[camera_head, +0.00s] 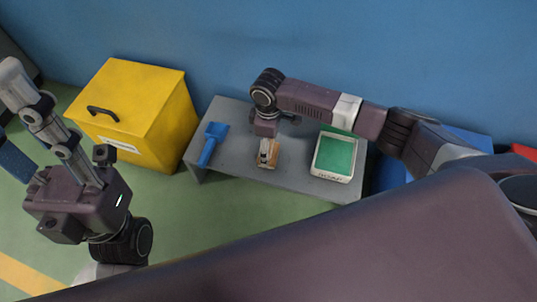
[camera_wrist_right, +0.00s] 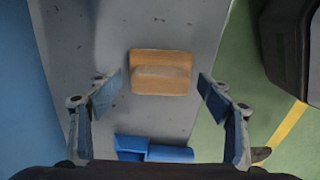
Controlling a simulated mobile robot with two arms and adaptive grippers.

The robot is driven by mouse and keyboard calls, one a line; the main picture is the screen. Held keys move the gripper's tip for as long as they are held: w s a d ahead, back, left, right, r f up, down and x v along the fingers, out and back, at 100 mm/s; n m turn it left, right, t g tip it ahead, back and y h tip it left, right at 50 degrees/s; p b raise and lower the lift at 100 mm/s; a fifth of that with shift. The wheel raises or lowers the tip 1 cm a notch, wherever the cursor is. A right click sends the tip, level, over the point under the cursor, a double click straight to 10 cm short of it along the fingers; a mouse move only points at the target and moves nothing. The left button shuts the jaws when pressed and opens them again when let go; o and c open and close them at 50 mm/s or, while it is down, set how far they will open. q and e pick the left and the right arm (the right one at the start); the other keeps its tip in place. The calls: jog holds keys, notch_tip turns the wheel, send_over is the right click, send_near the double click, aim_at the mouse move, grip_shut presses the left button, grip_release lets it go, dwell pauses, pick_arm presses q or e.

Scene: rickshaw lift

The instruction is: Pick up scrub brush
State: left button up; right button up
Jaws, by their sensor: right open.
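The scrub brush (camera_head: 268,157) is a light wooden block on the grey bench (camera_head: 235,152), between a blue scoop and a green-lined tray. In the right wrist view the brush (camera_wrist_right: 160,72) lies ahead between the two blue-padded fingers, apart from both. My right gripper (camera_head: 266,140) is over the brush in the head view, pointing down. In the wrist view the right gripper (camera_wrist_right: 160,88) is open and empty. My left gripper (camera_head: 40,130) is at the left, away from the bench; its fingertips are partly cut off and its opening is unclear.
The blue scoop (camera_head: 212,143) lies left of the brush and shows at the bottom of the wrist view (camera_wrist_right: 152,151). The green-lined tray (camera_head: 335,155) is on the right. A yellow box (camera_head: 150,115) stands left of the bench. A blue wall (camera_head: 330,40) is behind.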

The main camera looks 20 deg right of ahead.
jog(key=c, duration=1.3)
jog(key=shift+r, duration=0.1)
jog(key=shift+c, duration=0.2)
